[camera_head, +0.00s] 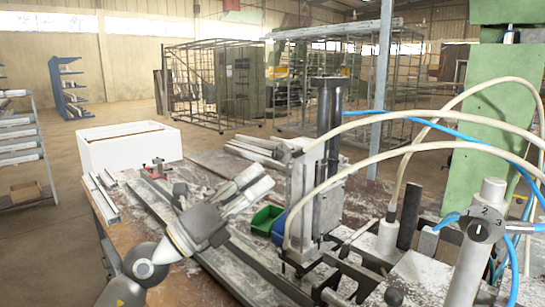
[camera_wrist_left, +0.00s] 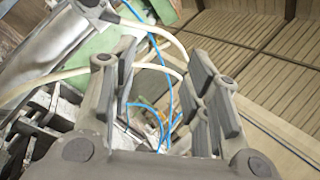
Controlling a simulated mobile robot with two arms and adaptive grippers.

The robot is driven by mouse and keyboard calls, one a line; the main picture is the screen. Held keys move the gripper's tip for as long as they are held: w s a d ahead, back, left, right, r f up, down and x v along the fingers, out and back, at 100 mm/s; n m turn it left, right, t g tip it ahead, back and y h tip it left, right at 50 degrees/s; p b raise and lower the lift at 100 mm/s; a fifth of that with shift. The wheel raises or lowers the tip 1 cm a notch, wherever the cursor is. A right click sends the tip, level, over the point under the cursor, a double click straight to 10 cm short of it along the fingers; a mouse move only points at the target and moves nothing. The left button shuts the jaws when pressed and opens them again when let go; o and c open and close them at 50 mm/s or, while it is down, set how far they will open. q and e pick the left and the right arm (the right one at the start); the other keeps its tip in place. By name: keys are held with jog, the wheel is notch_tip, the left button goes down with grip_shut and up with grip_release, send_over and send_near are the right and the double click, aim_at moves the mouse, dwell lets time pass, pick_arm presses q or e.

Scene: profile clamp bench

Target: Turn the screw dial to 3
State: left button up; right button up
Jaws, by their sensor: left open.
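The screw dial (camera_head: 482,231) is a dark round knob on a light grey upright cylinder at the right of the head view. The figures 2 and 3 show around its upper edge; the exact setting is too small to tell. My left gripper (camera_head: 250,187) is left of the tall clamp column, well apart from the dial. In the left wrist view my left gripper (camera_wrist_left: 165,92) has its fingers spread, with nothing between them. I cannot make out the dial in the wrist view. My right gripper is not in view.
The tall metal clamp column (camera_head: 328,150) stands between my left gripper and the dial. Cream hoses (camera_head: 440,117) and blue hoses arch around the dial. Green and blue bins (camera_head: 265,219) sit by the column. A white box (camera_head: 130,147) stands at the bench's back left.

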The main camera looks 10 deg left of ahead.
aim_at(275, 156)
pick_arm(q)
jog(key=w+a+r+m+g+y, duration=0.1)
jog(key=w+a+m+g+y, duration=0.1)
jog(key=w+a+m+y, duration=0.3)
jog(key=shift+n+y, duration=0.5)
jog(key=p+x, duration=0.1)
jog(key=x, duration=0.2)
jog(key=p+x, duration=0.2)
jog(key=x, duration=0.1)
jog(key=p+x, duration=0.1)
jog(key=x, duration=0.2)
jog(key=shift+w+a+r+p, duration=0.1)
jog(key=shift+w+r+p, duration=0.2)
jog(key=shift+w+p, duration=0.1)
jog(key=shift+w+d+f, duration=0.1)
jog(key=shift+w+d, duration=0.15)
jog(key=shift+w, duration=0.1)
grip_shut()
